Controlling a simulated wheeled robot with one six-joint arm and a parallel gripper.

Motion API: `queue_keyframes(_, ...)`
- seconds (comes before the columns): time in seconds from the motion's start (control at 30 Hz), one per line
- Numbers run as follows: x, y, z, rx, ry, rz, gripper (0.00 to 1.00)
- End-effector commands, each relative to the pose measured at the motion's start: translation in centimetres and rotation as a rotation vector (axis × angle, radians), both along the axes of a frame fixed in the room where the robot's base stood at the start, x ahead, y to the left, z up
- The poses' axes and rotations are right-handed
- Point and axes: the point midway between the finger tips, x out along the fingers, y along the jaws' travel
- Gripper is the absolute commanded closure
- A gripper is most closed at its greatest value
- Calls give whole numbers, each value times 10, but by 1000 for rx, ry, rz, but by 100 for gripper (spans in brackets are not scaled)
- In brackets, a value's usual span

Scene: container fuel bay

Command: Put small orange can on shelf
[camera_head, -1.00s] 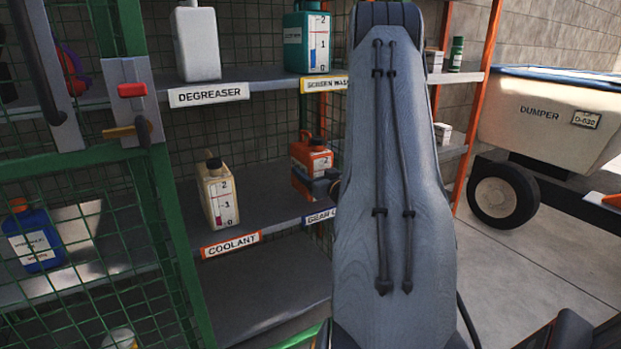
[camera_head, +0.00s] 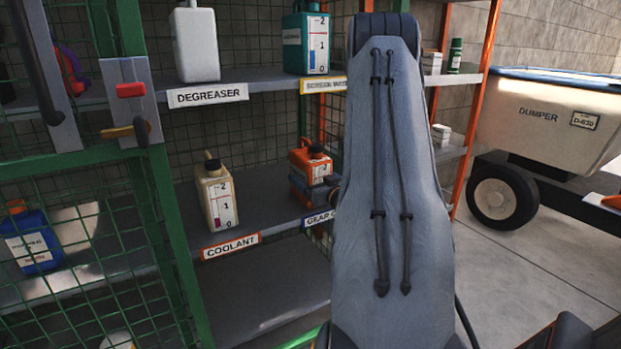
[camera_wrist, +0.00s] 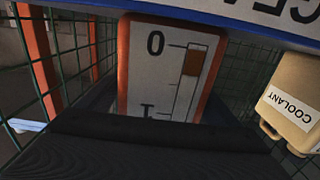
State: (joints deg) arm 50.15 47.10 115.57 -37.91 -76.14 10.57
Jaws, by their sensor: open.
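The small orange can (camera_head: 305,160) stands on the middle shelf behind the gear label. It has a dark cap and a white scale label. Its lower part is hidden in the head view by dark parts of my gripper (camera_head: 312,193), which is open at the can. In the wrist view the can (camera_wrist: 170,70) appears upside down, close ahead, with its scale facing me. A broad dark part of my gripper (camera_wrist: 150,140) crosses the bottom of that view. I cannot see both fingertips clearly or whether they touch the can.
A cream coolant can (camera_head: 217,195) stands left on the same shelf. A white degreaser bottle (camera_head: 196,45) and a teal can (camera_head: 306,43) stand on the shelf above. A green mesh door (camera_head: 90,240) is at left. My arm hides the shelf's right part.

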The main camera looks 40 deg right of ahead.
Motion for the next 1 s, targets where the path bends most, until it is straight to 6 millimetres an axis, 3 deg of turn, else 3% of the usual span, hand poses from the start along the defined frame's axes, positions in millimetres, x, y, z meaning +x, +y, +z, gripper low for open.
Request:
queue_keyframes(0.6,-103,24,1,0,0,-3,15)
queue_keyframes(1.0,-117,28,1,0,-1,0,15)
